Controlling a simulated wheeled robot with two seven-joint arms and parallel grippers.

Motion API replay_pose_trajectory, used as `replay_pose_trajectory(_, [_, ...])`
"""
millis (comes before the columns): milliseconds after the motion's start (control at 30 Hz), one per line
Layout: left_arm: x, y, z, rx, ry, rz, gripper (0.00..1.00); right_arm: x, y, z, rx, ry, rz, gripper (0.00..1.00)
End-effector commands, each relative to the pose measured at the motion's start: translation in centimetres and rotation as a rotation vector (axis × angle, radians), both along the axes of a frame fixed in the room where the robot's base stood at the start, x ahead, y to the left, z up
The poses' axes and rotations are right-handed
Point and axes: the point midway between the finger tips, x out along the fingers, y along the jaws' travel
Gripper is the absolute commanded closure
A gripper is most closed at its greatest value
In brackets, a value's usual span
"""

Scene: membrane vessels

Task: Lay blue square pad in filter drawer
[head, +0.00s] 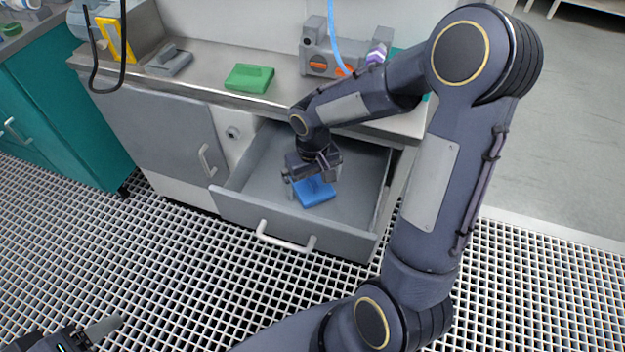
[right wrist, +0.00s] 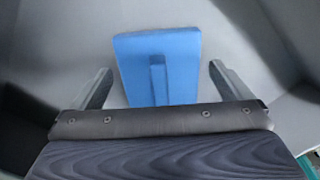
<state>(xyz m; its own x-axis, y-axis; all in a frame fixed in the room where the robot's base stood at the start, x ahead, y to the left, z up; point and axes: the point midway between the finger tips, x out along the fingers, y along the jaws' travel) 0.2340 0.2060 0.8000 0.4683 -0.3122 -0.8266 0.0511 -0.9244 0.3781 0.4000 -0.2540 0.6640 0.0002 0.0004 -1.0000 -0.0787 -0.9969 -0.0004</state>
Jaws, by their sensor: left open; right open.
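The blue square pad (head: 314,191) lies inside the open filter drawer (head: 240,204), near the middle of its floor. It has a raised ridge on top, seen in the right wrist view (right wrist: 185,60). My right gripper (head: 305,178) is inside the drawer, just above the pad. In the right wrist view its two fingers (right wrist: 160,88) stand apart on either side of the pad, with gaps between them and it. Whether the pad lies fully flat is hard to tell. My left gripper (head: 95,335) is at the bottom left, far from the drawer, mostly out of frame.
A green pad (head: 249,78) and a grey pad (head: 169,62) lie on the steel counter above. A grey device with orange parts (head: 330,62) stands at the counter's back right. The drawer's front handle (head: 285,241) sticks out over the grated floor. A closed cabinet door (head: 160,130) is left of the drawer.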

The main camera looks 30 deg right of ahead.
Motion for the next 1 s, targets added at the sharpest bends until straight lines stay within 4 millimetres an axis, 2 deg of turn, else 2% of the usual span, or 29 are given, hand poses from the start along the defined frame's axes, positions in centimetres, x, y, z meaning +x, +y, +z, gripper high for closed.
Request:
replay_pose_trajectory(167, [0.0,0.0,0.5,0.000,0.000,0.000,0.38,0.1,0.0,1.0,0.000,-0.003,0.000,0.02])
replay_pose_trajectory(600, [0.0,0.0,2.9,0.000,0.000,0.000,0.38,0.1,0.0,9.8,0.000,-0.005,0.000,0.02])
replay_pose_trajectory(833, [0.0,0.0,3.4,0.000,0.000,0.000,0.38,0.0,0.0,12.2,0.002,-0.004,-0.001,0.02])
replay_pose_trajectory(933, [0.0,0.0,3.4,0.000,0.000,0.000,0.38,-1.0,0.0,13.2,0.015,-0.024,-0.004,0.02])
replay_pose_trajectory(1000, [0.0,0.0,3.4,0.000,0.000,0.000,0.38,-2.5,0.0,14.3,0.040,-0.059,-0.012,0.02])
